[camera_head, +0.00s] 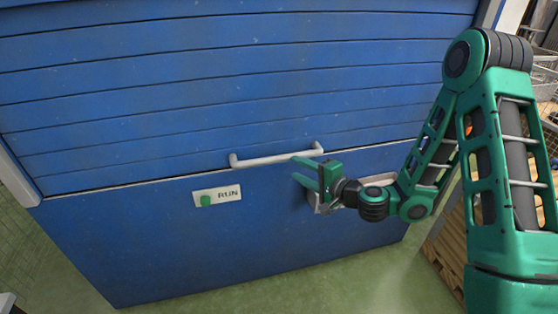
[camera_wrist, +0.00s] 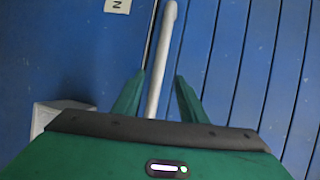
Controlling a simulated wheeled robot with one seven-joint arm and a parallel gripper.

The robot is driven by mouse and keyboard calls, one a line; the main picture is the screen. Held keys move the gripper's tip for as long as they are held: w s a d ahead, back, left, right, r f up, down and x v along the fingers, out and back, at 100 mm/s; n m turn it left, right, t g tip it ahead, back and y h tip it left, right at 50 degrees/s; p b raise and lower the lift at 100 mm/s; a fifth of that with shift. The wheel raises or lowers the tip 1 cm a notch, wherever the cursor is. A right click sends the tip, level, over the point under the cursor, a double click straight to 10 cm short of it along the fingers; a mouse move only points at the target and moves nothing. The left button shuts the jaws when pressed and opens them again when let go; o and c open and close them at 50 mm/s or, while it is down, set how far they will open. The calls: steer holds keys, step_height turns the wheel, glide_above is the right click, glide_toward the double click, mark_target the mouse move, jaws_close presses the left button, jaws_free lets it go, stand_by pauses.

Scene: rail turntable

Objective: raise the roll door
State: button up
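The blue slatted roll door (camera_head: 220,95) is down, its lower edge along a dark seam above a plain blue panel (camera_head: 260,240). A pale bar handle (camera_head: 270,158) lies across the door's bottom strip. My gripper (camera_head: 300,169) is at the handle's right end, with its two green fingers pointing left. In the wrist view, the handle (camera_wrist: 161,50) runs between the spread fingers (camera_wrist: 159,78), with gaps on both sides. The gripper is open and holds nothing. I cannot tell how deep the bar sits between the fingers.
A white plate marked RUN with a green button (camera_head: 206,200) is on the panel left of and below the handle. A pale box-like thing (camera_wrist: 45,113) shows beside my gripper in the wrist view. Wooden pallets (camera_head: 447,250) stand at right. Green floor (camera_head: 330,280) lies in front.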

mark_target(282, 160)
steer(key=shift+m, duration=0.5)
steer(key=x, duration=1.1)
steer(key=shift+w+d+f, duration=0.2)
steer(key=shift+w+d, duration=0.1)
jaws_close()
